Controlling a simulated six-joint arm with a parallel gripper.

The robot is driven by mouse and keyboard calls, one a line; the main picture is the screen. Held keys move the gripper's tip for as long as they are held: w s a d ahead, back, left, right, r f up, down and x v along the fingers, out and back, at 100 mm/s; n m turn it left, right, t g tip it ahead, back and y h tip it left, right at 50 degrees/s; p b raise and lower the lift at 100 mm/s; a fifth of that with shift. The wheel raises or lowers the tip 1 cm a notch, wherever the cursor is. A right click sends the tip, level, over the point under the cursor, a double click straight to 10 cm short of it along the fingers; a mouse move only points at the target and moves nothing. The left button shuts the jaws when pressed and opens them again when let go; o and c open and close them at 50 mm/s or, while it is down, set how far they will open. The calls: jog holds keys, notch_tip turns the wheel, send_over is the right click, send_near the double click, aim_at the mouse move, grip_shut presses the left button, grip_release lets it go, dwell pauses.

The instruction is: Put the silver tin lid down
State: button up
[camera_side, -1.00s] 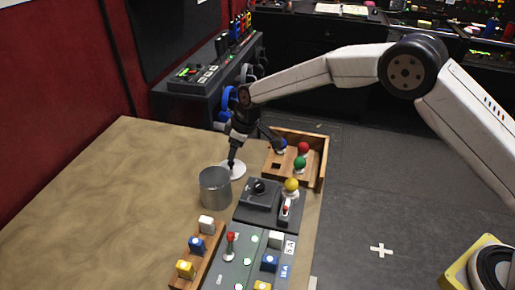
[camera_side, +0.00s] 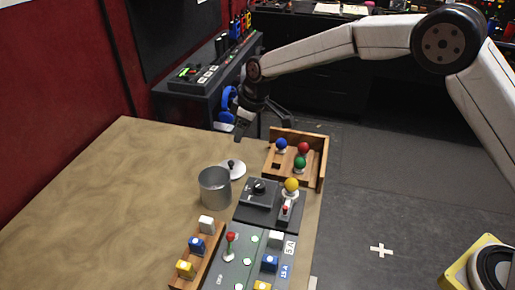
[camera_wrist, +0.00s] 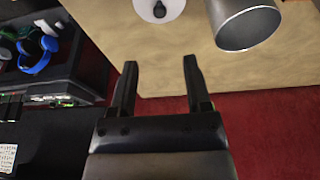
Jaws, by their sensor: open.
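The silver tin lid (camera_side: 238,173) lies flat on the table just behind the tin, its dark knob facing up. It also shows at the top of the wrist view (camera_wrist: 172,9). The open silver tin (camera_side: 214,188) stands upright beside it, and shows in the wrist view (camera_wrist: 246,27) at the upper right. My gripper (camera_side: 240,128) is above the table's far edge, raised and apart from the lid. In the wrist view my gripper (camera_wrist: 160,64) has its two fingers spread with nothing between them.
A wooden tray (camera_side: 322,165) with blue, red and green knobs stands right of the lid. A dark control box (camera_side: 258,205) and a button panel (camera_side: 243,262) lie in front. The tabletop (camera_side: 110,200) is clear at left. A blue headset (camera_wrist: 40,54) hangs by the shelf.

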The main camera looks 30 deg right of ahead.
jog(key=s+d+r+m+h, duration=0.1)
jog(key=s+d+m, duration=0.4)
jog(key=s+d, duration=0.75)
jog(key=s+d+f+m, duration=0.1)
jog(key=s+d, duration=0.3)
jog(key=s, duration=0.4)
jog(key=s+d+m+h, duration=0.1)
jog(key=s+d+m, duration=0.2)
jog(key=s, duration=0.5)
jog(key=shift+s+d+f, duration=0.4)
